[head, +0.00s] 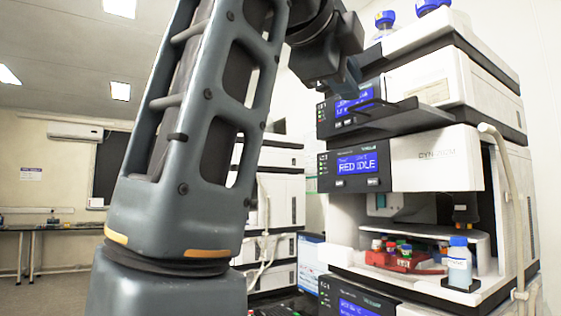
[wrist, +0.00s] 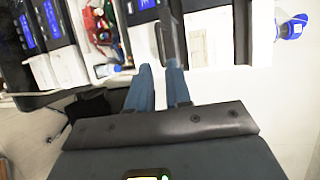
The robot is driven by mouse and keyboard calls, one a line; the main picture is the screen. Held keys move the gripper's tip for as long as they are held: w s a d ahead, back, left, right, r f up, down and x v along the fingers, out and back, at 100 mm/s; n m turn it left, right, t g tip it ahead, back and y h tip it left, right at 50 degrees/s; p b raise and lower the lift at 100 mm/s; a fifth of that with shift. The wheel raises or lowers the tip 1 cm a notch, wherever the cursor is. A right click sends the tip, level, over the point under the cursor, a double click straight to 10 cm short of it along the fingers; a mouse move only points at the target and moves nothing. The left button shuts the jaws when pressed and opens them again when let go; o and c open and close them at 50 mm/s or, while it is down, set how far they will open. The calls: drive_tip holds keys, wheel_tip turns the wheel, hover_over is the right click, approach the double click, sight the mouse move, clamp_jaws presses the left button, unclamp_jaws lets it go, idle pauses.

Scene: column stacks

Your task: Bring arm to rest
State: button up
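My gripper (head: 352,80) is raised at the upper middle of the head view, in front of the upper modules of the column stack (head: 437,160). In the wrist view its two blue fingers (wrist: 160,82) reach up the picture with a narrow gap between them. Nothing shows held in that gap. In the head view the fingers are small and partly hidden by the wrist, and I cannot tell whether they touch the stack. My arm fills the left middle of the head view, bent over at the top.
A dark tray (head: 400,120) juts from the stack just below my gripper. Lower down, an open bay holds a red rack (head: 400,262) with vials, and a blue-capped bottle (head: 459,262) stands at its front. Blue-capped bottles (head: 384,22) stand on top. Open floor lies at left.

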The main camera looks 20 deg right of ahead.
drive_tip(key=shift+f, duration=0.1)
drive_tip(key=w+a+f+n+t, duration=0.1)
drive_tip(key=w+f+n+t, duration=0.25)
drive_tip(key=f+n, duration=0.45)
drive_tip(key=w+f+n+t, duration=0.25)
drive_tip(key=w+f, duration=0.25)
drive_tip(key=f, duration=0.7)
drive_tip(key=s+f+n+t+y, duration=0.3)
drive_tip(key=f+n+y, duration=0.65)
drive_tip(key=f, duration=1.45)
drive_tip(key=s+d+f+n+g+y, duration=0.25)
drive_tip(key=s+f+n, duration=0.65)
drive_tip(key=s+f, duration=0.9)
drive_tip(key=s+r+g, duration=0.1)
drive_tip(key=s+r, duration=0.2)
drive_tip(key=s, duration=2.3)
drive_tip(key=shift+d+g, duration=0.2)
drive_tip(key=shift+g, duration=0.15)
